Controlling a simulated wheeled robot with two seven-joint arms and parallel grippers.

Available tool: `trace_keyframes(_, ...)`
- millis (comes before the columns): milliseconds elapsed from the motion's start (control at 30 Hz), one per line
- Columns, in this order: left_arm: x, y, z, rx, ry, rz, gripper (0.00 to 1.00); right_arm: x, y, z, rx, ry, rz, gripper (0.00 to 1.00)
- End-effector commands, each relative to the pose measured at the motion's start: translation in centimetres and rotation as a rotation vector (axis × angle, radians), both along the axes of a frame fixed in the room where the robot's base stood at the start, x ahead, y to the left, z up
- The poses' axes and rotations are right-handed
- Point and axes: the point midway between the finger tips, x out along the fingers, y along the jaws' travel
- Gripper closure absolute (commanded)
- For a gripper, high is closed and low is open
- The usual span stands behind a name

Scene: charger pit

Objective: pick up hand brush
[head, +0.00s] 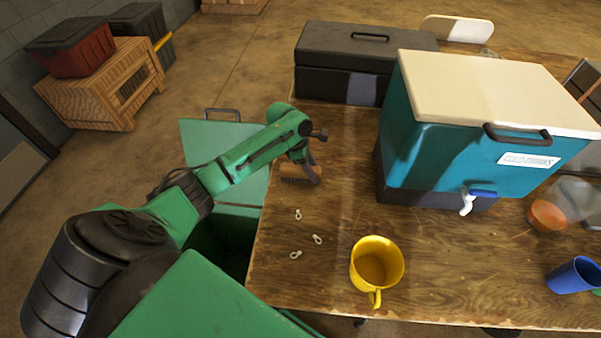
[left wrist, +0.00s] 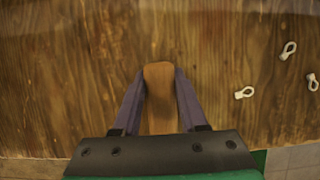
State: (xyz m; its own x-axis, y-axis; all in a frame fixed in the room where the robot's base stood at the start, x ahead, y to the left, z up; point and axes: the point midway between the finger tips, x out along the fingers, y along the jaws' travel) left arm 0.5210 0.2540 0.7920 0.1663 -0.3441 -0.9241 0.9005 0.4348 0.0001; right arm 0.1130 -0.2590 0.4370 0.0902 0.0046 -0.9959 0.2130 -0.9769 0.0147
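The hand brush (head: 290,170) has a brown wooden body and a dark bristle edge, seen at the left side of the wooden table in the head view. My left gripper (head: 314,172) is at the brush and hides part of it. In the left wrist view the brush's wooden part (left wrist: 158,105) lies between the two fingers of my left gripper (left wrist: 159,80). The fingertips appear to touch it on both sides. I cannot tell whether the brush rests on the table or is slightly above it. My right gripper is not in view.
The wooden table (head: 335,215) holds several small white eyelets, a yellow mug (head: 376,265), a teal cooler (head: 470,130) with a spigot, a black toolbox (head: 325,75) and a blue cup (head: 573,276). The tabletop between brush and mug is mostly clear.

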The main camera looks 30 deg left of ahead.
Motion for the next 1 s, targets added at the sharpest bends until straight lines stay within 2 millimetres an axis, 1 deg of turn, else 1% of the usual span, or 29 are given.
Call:
trace_keyframes(367,0.0,0.0,0.4,0.0,-0.001,0.0,1.0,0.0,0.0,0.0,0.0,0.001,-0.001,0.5)
trace_keyframes(467,0.1,0.1,1.3,0.0,-0.004,0.0,1.0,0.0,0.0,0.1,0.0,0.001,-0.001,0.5)
trace_keyframes(533,0.1,0.1,2.4,0.0,-0.005,0.0,1.0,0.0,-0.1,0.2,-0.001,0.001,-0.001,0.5)
trace_keyframes(567,0.1,0.1,3.1,0.0,-0.005,0.0,1.0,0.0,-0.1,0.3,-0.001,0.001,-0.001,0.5)
trace_keyframes(667,0.2,0.0,6.0,0.0,-0.007,0.0,1.0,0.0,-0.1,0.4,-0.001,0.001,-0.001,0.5)
trace_keyframes(800,0.2,0.0,11.5,0.0,-0.009,0.0,1.0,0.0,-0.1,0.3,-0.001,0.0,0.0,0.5)
trace_keyframes(900,0.1,0.0,15.0,0.0,-0.009,0.0,1.0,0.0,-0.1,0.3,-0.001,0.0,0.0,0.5)
trace_keyframes(1000,0.1,0.0,17.7,-0.001,-0.006,-0.001,1.0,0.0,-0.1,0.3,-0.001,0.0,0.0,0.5)
